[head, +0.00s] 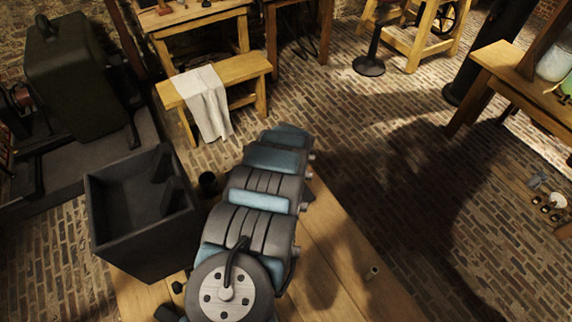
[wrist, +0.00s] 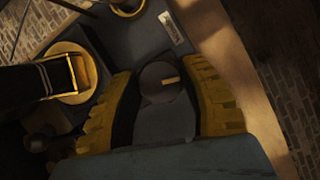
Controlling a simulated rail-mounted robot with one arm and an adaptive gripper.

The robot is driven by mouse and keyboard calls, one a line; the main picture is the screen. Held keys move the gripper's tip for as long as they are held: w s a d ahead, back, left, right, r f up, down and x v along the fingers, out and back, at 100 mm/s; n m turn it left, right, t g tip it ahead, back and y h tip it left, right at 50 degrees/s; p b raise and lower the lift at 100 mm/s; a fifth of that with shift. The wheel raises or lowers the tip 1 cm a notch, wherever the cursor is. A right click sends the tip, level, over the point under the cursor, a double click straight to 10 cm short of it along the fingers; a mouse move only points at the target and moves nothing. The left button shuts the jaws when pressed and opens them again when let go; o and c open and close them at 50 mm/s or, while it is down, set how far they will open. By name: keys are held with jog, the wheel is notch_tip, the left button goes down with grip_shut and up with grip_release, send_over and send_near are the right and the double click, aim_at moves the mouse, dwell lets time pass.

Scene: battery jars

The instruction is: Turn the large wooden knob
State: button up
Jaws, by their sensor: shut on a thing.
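In the wrist view, a dark round knob (wrist: 157,88) with a short pale pointer mark sits on a dark panel (wrist: 145,42). Its wood grain cannot be made out in the shadow. My gripper (wrist: 163,80) has its yellow ribbed fingers on the left and right of the knob, shut on it. The pointer mark lies nearly level, toward the right finger. The lower part of the knob area is in shade. In the head view my arm covers the gripper and the knob.
A small label plate (wrist: 171,32) and a brass-ringed fitting (wrist: 72,72) are near the knob. In the head view, a dark open box (head: 140,262) stands left of my arm on the wooden table (head: 340,262). A bench with a white cloth (head: 205,100) stands behind.

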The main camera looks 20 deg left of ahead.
jog(key=o, duration=1.2)
jog(key=shift+r, duration=0.1)
jog(key=shift+v, duration=2.5)
jog(key=shift+s+d+r, duration=0.1)
jog(key=shift+d+r, duration=0.05)
jog(key=shift+r, duration=0.45)
jog(key=shift+s+d+r, duration=0.15)
jog(key=shift+s+r, duration=0.15)
jog(key=shift+r, duration=0.1)
jog(key=shift+r, duration=0.15)
